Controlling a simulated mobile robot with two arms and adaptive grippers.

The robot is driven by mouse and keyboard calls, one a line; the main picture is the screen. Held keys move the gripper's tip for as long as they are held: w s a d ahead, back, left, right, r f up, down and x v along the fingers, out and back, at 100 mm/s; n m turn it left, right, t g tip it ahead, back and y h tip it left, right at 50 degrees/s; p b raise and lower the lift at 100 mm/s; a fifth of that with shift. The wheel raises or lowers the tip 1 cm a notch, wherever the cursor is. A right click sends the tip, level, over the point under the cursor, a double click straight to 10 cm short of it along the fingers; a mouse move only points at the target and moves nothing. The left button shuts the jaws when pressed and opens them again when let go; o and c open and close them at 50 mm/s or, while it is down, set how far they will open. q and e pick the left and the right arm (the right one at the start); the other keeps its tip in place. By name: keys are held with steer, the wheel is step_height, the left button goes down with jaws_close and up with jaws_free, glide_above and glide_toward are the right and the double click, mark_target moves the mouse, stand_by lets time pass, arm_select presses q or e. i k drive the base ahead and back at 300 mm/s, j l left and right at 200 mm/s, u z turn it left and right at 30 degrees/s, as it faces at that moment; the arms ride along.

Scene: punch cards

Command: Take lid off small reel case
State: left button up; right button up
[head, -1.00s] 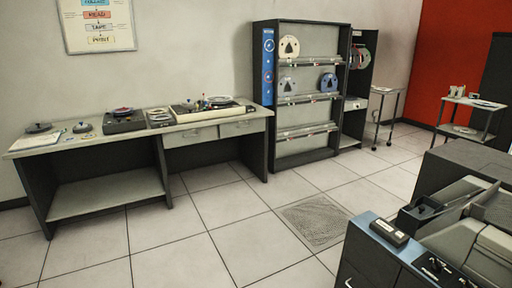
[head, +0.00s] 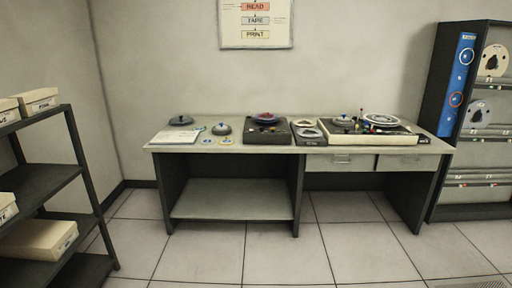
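Two low grey round pieces with knobs sit at the left of a long desk (head: 260,145). The wider dark one (head: 181,121) lies near the back left corner, with a blue knob. The smaller domed one (head: 222,129) sits nearer the middle and looks like a small case with its lid on. I cannot tell for sure which is the small reel case. Neither of my grippers is in view.
An open notebook (head: 175,136), small discs (head: 226,141), a dark reel unit (head: 268,132) and a cream reel machine (head: 365,134) share the desk. A shelf rack (head: 76,165) stands left, a reel cabinet (head: 478,120) right. The floor (head: 270,255) before the desk is clear.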

mark_target(181, 121)
steer(key=i, duration=2.35)
